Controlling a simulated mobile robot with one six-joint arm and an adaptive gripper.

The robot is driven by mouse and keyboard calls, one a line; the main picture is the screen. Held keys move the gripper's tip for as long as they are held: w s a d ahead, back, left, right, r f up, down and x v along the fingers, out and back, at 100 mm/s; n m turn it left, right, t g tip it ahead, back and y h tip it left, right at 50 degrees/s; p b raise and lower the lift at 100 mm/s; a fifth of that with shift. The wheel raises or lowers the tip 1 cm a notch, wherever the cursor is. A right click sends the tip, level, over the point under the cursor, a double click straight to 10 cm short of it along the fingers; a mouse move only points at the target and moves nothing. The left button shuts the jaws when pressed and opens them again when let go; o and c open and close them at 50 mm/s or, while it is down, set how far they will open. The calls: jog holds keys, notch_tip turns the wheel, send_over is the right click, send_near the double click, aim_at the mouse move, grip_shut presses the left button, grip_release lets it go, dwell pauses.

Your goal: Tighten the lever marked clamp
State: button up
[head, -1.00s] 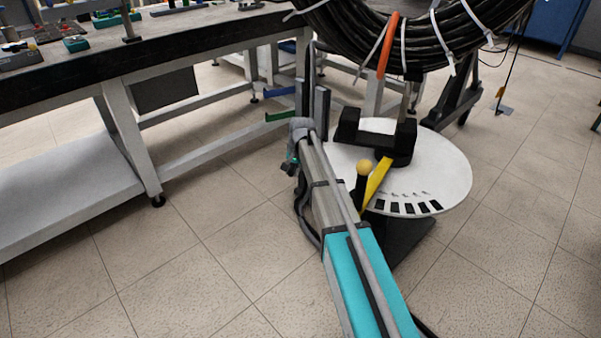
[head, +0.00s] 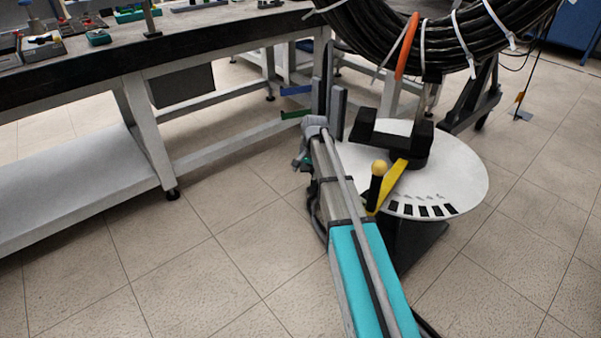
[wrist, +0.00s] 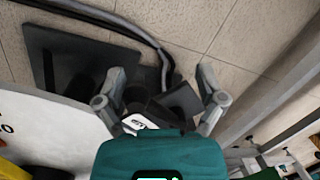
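A black lever with a pale yellow ball knob (head: 379,168) stands by a yellow arm (head: 392,186) over the white disc (head: 465,175). No clamp mark is readable on it. The white disc also shows at the left edge of the wrist view (wrist: 45,125). My gripper (wrist: 160,70) is open, its two fingers wide apart. A dark piece with a partly readable white label (wrist: 140,123) shows low between the fingers; I cannot tell what it belongs to. In the head view my arm ends left of the disc, and the fingertips are not clear there.
A large black cable coil (head: 440,35) with white ties and an orange band hangs above the disc. A workbench (head: 150,58) with a lower shelf stands at left. Grey uprights (head: 337,112) rise close to my arm's end. Tiled floor is clear in front of the bench.

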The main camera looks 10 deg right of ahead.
jog(key=d+r+p, duration=0.3)
jog(key=r+p, duration=1.2)
jog(key=shift+s+r+p, duration=0.25)
jog(key=shift+r+p, duration=0.05)
jog(key=shift+r, duration=0.1)
dwell(1.7)
dwell(0.4)
jog(key=shift+f, duration=0.1)
jog(key=c, duration=0.4)
jog(key=shift+d+f+m+b, duration=0.2)
jog(key=shift+d+m+b, duration=0.15)
jog(key=shift+m, duration=0.15)
grip_shut()
jog(key=d+f+m+b, duration=0.3)
jog(key=d+m, duration=0.4)
jog(key=m, duration=0.4)
jog(key=shift+w+m+t+y, duration=0.15)
jog(key=shift+m+t+y, duration=0.15)
jog(key=shift+m+y, duration=0.1)
